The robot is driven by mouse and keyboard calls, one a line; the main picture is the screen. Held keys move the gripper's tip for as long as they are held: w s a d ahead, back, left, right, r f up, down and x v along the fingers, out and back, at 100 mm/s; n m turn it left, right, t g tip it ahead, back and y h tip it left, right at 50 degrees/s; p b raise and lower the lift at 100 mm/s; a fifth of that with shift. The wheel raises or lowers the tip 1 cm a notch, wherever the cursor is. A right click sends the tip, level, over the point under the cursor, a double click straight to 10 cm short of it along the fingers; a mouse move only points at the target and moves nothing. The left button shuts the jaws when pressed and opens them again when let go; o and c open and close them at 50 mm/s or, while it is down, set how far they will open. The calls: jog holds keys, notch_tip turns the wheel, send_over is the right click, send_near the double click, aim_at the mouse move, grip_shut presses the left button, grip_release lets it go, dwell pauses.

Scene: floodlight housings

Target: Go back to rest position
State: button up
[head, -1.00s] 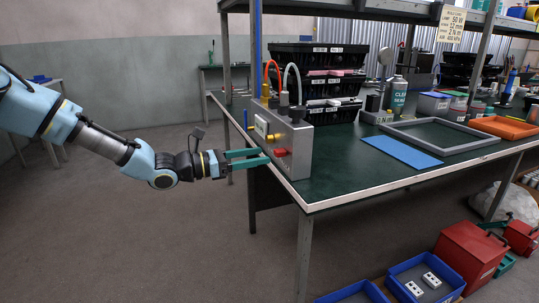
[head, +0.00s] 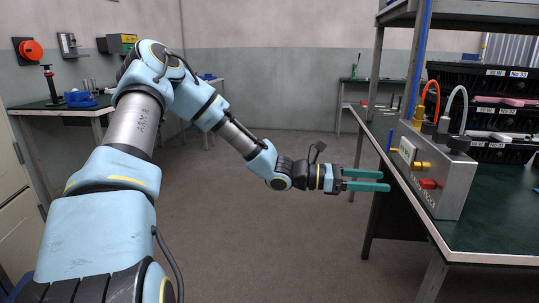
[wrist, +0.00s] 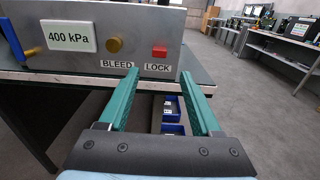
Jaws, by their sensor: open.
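My gripper (head: 366,180) has green fingers. It is open and empty, held in the air left of the workbench in the head view. The grey metal control box (head: 447,172) stands on the near left corner of the bench, just right of the fingertips and apart from them. In the wrist view the open fingers (wrist: 158,85) point toward the box front (wrist: 38,28). That front carries a 400 kPa label (wrist: 73,36), a brass knob (wrist: 115,45) marked BLEED and a red button (wrist: 159,51) marked LOCK.
The green-topped workbench (head: 504,220) fills the right side, with black bins (head: 481,77) behind the box. A side table (head: 70,108) stands at the back left. The floor (head: 290,235) between them is clear. Blue bins (wrist: 171,112) show below the bench edge.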

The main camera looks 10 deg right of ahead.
jog(key=s+a+f+m+y, duration=0.3)
jog(key=a+f+m+y, duration=0.1)
jog(key=a+f+y, duration=0.15)
jog(key=w+a+f+m+t+y, duration=0.15)
jog(key=a+m+y, duration=0.25)
jog(key=a, duration=0.8)
jog(key=w+a+f+m+t+y, duration=0.1)
jog(key=a+f+m+t+y, duration=0.2)
jog(key=a, duration=1)
jog(key=a+r+m+t+y, duration=0.2)
jog(key=a+r, duration=0.1)
jog(key=a, duration=0.4)
jog(key=a+r+m+t+y, duration=0.2)
jog(key=a+r, duration=0.1)
jog(key=a, duration=0.3)
notch_tip(320, 180, up, 15)
jog(key=p, duration=1.5)
jog(key=shift+w, duration=0.25)
jog(key=shift+f+g, duration=0.15)
jog(key=shift+g, duration=0.1)
